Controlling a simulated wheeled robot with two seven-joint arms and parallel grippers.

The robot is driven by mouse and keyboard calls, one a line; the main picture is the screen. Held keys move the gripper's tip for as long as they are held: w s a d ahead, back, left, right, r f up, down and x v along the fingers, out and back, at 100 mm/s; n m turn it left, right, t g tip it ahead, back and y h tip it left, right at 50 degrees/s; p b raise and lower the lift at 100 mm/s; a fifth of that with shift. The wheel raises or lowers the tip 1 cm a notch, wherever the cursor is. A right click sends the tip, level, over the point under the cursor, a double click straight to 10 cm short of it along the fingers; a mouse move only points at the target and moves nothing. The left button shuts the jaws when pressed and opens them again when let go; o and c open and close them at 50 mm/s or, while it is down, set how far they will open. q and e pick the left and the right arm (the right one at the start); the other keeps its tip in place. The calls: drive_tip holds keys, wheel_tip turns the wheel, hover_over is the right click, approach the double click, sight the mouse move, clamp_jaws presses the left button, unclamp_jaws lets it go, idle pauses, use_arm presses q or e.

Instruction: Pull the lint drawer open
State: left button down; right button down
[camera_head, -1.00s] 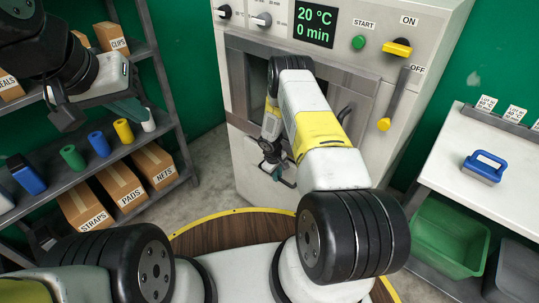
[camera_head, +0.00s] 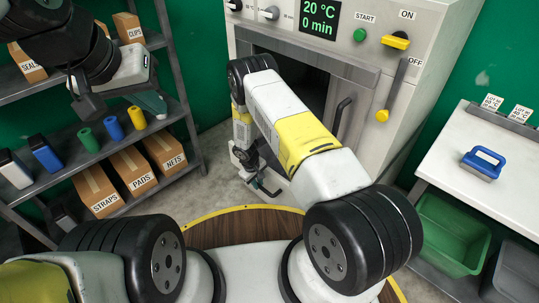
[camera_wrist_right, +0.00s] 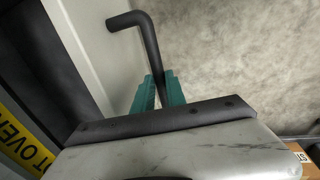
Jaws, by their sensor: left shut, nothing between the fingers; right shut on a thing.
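In the right wrist view, a bent black bar handle (camera_wrist_right: 147,35) stands out from a pale front panel (camera_wrist_right: 90,45). The teal fingers of my right gripper (camera_wrist_right: 158,95) are shut on this handle; it also shows low before the dryer in the head view (camera_head: 262,187). I cannot make out the drawer's outline or how far it is open. My left gripper (camera_head: 153,104) is shut and empty, raised in front of the shelves at left.
A round wooden surface (camera_head: 235,228) lies close before me.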

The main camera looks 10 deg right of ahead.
drive_tip(key=s+a, duration=0.7)
drive_tip(key=a, duration=0.3)
drive_tip(key=shift+s, duration=0.35)
drive_tip(key=c, duration=1.4)
unclamp_jaws()
drive_tip(key=shift+o, duration=0.2)
drive_tip(key=shift+d, duration=0.1)
wheel_tip(320, 180, up, 8)
drive_tip(key=a, duration=0.1)
drive_tip(key=shift+s+f, duration=0.15)
drive_tip(key=shift+s, duration=0.3)
drive_tip(key=shift+a, duration=0.15)
